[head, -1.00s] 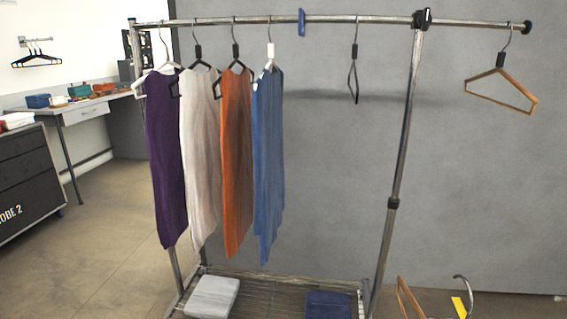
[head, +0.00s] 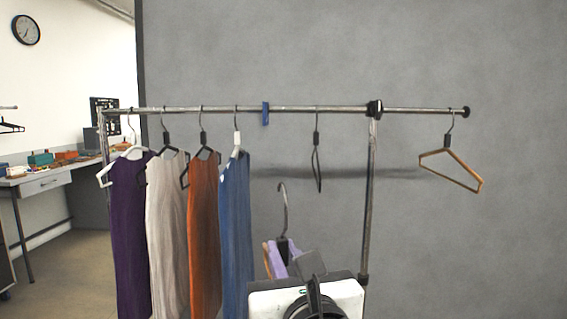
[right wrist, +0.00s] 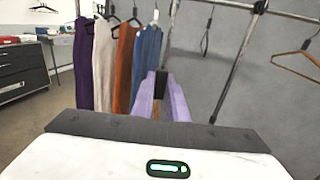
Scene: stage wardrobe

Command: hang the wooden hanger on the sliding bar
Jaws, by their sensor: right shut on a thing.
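My right gripper (head: 280,248), with purple fingers, is shut on a wooden hanger (head: 266,262) low in front of the rack. The held hanger's dark metal hook (head: 284,197) points up, below the bar; most of its wooden body is hidden behind the fingers and wrist. The purple fingers also show in the right wrist view (right wrist: 157,88). The metal bar (head: 290,109) runs across the rack, with a thinner length (head: 420,110) reaching right past a black clamp (head: 374,108). Another wooden hanger (head: 462,170) hangs on that length. My left gripper is not in view.
Purple, white, orange and blue garments (head: 205,235) hang at the left of the bar. A blue marker (head: 265,114) and an empty black hanger (head: 317,160) are further right. The rack's right post (head: 369,200) stands under the clamp. Bar between black hanger and clamp is clear.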

